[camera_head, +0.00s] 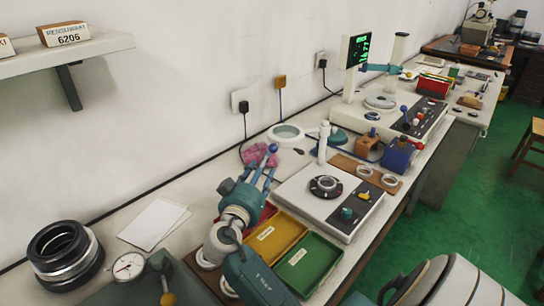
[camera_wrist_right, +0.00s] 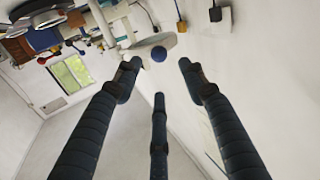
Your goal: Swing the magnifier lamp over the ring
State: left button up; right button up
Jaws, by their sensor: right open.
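The magnifier lamp has a pale round head (camera_head: 286,134) held over the back of the bench, beside a short white post (camera_head: 323,143). A blue ball knob (camera_head: 272,148) shows on its near side. My right gripper (camera_head: 266,163) is open, its fingers pointing at the knob. In the right wrist view the knob (camera_wrist_right: 159,54) appears between the spread fingertips (camera_wrist_right: 159,73), with the pale lamp head behind it; contact cannot be told. A dark ring with a bright centre (camera_head: 325,186) sits on the white instrument (camera_head: 297,195), right of my gripper. My left gripper is not in view.
Red, yellow (camera_head: 274,238) and green (camera_head: 308,265) trays lie below and right of my right gripper. A pink cloth (camera_head: 254,153) lies behind its fingers. Stacked large rings (camera_head: 65,255) stand at left. A wall runs behind the bench.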

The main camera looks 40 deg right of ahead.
aim_at(272, 150)
jog(key=p+x, duration=0.3)
jog(key=x, duration=0.7)
jog(key=shift+r, duration=0.15)
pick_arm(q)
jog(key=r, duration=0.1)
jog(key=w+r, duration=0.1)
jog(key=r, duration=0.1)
pick_arm(e)
jog(key=shift+w+d, duration=0.25)
jog(key=shift+d, duration=0.1)
jog(key=shift+c, duration=0.2)
grip_shut()
